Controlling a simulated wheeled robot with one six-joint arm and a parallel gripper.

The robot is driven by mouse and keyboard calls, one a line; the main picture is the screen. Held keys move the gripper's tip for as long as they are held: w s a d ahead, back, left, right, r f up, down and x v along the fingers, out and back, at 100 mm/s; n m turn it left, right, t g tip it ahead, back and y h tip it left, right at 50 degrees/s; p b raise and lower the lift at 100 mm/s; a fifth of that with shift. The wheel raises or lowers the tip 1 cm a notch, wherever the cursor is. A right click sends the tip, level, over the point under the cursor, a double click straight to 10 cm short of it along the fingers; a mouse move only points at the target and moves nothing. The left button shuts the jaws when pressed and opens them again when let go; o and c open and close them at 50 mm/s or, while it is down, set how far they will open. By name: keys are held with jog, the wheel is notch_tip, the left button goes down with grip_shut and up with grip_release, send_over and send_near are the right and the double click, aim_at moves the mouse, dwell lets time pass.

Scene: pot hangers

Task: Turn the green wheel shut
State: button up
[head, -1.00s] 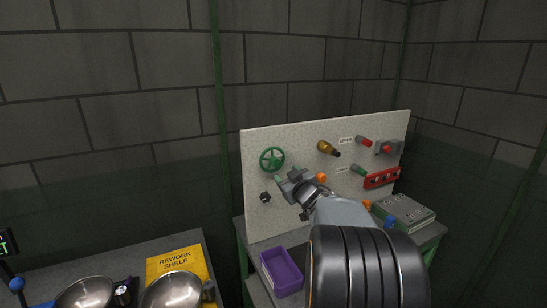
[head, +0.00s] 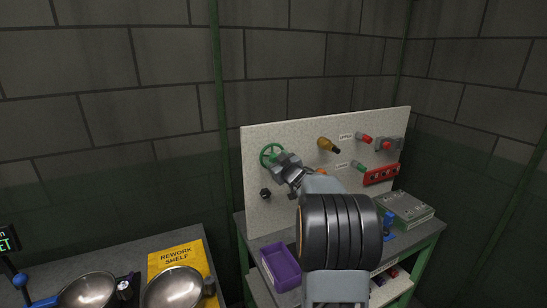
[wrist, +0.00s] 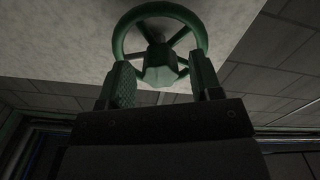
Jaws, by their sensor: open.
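The green wheel (head: 268,152) is mounted on the upper left of the pale panel (head: 255,215). My gripper (head: 281,159) is in front of it and covers its lower right part in the head view. In the wrist view the wheel (wrist: 160,12) shows its ring, spokes and hub. The two fingers of my gripper (wrist: 163,82) are open, one at each side of the wheel's lower part. The hub shows between them. I cannot tell whether the fingers touch the rim.
A dark knob (head: 265,193) sits below the wheel. To the right are a yellow-brown handle (head: 328,145), red and green handles, and a red block (head: 381,175). A purple bin (head: 281,266) stands on the bench below. A grey box (head: 405,207) is at right.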

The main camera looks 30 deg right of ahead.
jog(key=shift+w, duration=0.15)
jog(key=n, duration=1.2)
jog(key=c, duration=1)
jog(key=shift+o, duration=0.2)
jog(key=m, duration=2.1)
jog(key=shift+m, duration=0.4)
